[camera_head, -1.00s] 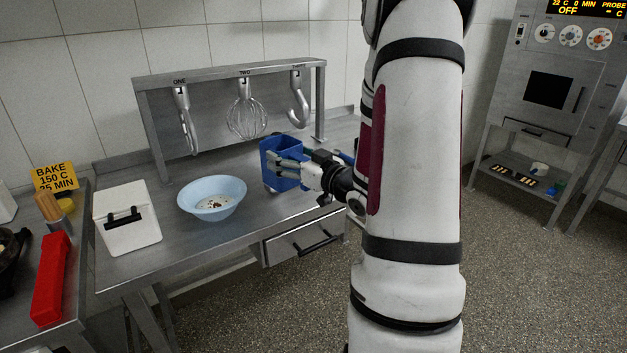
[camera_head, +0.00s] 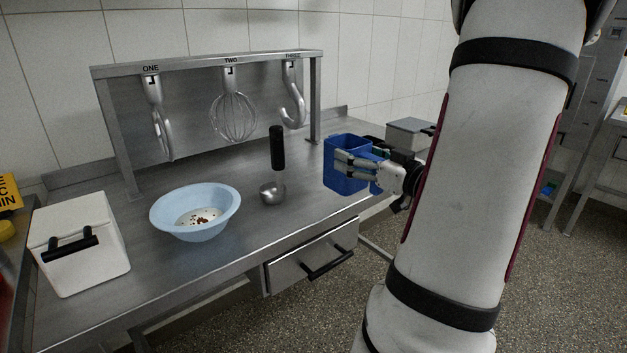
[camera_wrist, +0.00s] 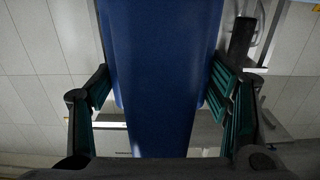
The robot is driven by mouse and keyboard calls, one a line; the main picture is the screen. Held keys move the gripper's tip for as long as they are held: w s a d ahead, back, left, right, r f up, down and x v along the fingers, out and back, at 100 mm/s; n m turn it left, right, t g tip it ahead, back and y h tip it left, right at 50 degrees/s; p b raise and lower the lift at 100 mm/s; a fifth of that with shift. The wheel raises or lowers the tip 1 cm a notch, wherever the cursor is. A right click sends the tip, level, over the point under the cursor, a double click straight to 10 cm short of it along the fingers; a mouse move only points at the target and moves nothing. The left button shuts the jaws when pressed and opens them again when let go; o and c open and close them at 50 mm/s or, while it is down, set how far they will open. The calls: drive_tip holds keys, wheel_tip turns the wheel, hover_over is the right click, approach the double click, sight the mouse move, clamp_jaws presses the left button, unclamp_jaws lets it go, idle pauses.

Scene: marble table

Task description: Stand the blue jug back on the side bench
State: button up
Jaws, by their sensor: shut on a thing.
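The blue jug (camera_head: 343,168) is upright in my gripper (camera_head: 356,168), near the right end of the steel bench (camera_head: 255,230) in the head view. My gripper is shut on the jug from its right side. In the wrist view the jug (camera_wrist: 162,75) fills the middle, with a finger of my gripper (camera_wrist: 165,100) on each side of it. I cannot tell whether the jug's base touches the bench or hangs just above it. The jug's handle side is partly hidden by my fingers.
A light blue bowl (camera_head: 169,217), a steel scoop with black handle (camera_head: 277,150) and a white bin (camera_head: 85,265) stand on the bench. A rack (camera_head: 205,68) holds hanging mixer tools behind. A grey container (camera_head: 408,134) stands beyond the jug.

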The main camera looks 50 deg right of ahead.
drive_tip(key=shift+w+d+f+b, duration=0.75)
drive_tip(key=shift+w+d, duration=0.35)
drive_tip(key=shift+w, duration=1.35)
drive_tip(key=shift+w+d+f+b, duration=0.7)
drive_tip(key=shift+w+d, duration=0.45)
drive_tip(key=shift+w, duration=1.25)
drive_tip(key=shift+w+d+f+b, duration=0.7)
drive_tip(key=shift+w+d, duration=0.4)
drive_tip(key=shift+w, duration=1.35)
drive_tip(key=shift+f, duration=0.25)
drive_tip(key=o, duration=1.2)
drive_tip(key=shift+f+b, duration=0.15)
drive_tip(key=shift+b, duration=0.25)
